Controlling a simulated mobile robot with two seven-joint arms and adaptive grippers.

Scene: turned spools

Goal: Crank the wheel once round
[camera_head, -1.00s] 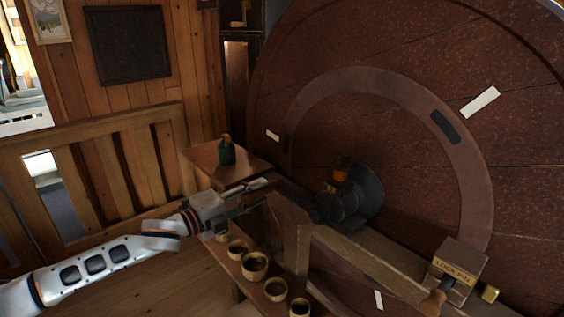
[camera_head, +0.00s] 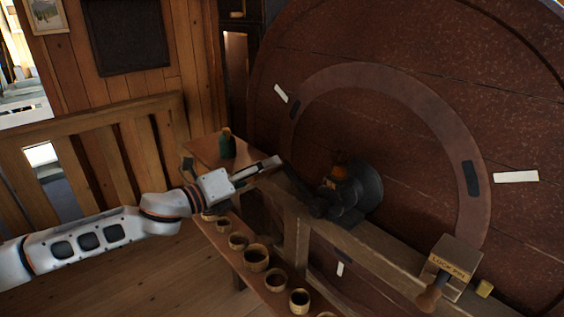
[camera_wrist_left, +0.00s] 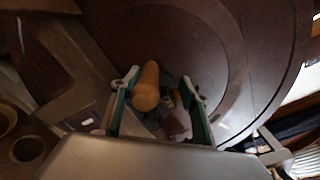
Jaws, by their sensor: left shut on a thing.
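The big red-brown wheel (camera_head: 420,130) fills the right of the head view, with white marks and a paler ring on its face. Its dark hub (camera_head: 360,195) sits at the wheel's middle, and a dark crank arm (camera_head: 303,192) reaches up-left from it. My left gripper (camera_head: 268,166) is at the crank's outer end, left of the hub. In the left wrist view the orange-brown wooden crank handle (camera_wrist_left: 147,88) stands between the fingers of the left gripper (camera_wrist_left: 160,108), which is shut on it. In the head view the handle is hidden by the gripper. My right gripper is out of view.
A block labelled LOCK PIN (camera_head: 452,262) with a wooden handle (camera_head: 432,294) stands on the beam at lower right. A green bottle (camera_head: 227,146) stands on a small wooden table behind my gripper. Several wooden cups (camera_head: 256,258) stand on a low shelf below it.

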